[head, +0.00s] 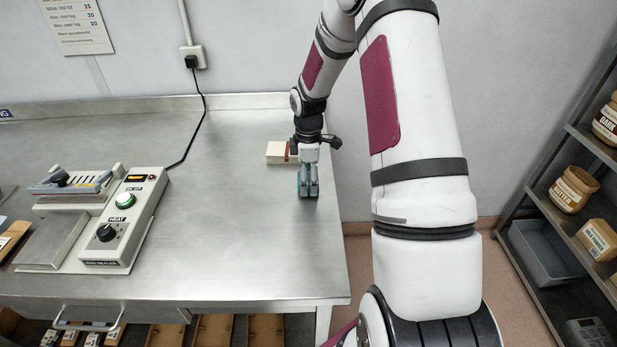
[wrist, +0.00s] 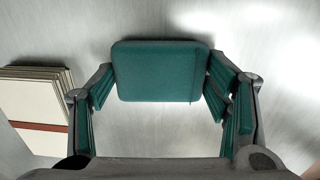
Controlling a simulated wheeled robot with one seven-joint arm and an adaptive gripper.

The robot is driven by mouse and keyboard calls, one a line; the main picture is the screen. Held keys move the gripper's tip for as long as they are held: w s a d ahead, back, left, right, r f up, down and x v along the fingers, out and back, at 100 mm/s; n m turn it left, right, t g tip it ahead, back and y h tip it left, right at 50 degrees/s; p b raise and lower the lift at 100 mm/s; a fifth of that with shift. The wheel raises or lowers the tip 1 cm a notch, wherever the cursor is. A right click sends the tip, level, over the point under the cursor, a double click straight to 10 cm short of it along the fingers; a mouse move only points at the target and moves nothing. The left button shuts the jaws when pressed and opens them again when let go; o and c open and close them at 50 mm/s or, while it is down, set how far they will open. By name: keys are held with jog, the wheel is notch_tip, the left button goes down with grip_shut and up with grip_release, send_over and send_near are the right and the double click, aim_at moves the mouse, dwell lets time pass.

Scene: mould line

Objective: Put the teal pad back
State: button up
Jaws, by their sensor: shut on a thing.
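The teal pad (wrist: 158,71) is a flat block with rounded corners, seen in the wrist view between my fingertips. My gripper (wrist: 160,88) is shut on it, with one finger at each side. The fingers have teal linings of a similar colour. In the head view my gripper (head: 308,187) points down, low over the right end of the steel table (head: 235,225). There the pad is mostly hidden by the fingers, with only a little teal showing. I cannot tell whether the pad touches the table top.
A cream stack with a brown band (head: 278,152) lies just behind my gripper; it also shows at left in the wrist view (wrist: 32,100). A heat sealer (head: 120,220) stands to the left, its cord (head: 190,135) running to the wall. The table between is clear. Shelves with jars (head: 572,190) stand at right.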

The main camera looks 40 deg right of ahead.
jog(key=shift+f, duration=0.15)
jog(key=o, duration=1.1)
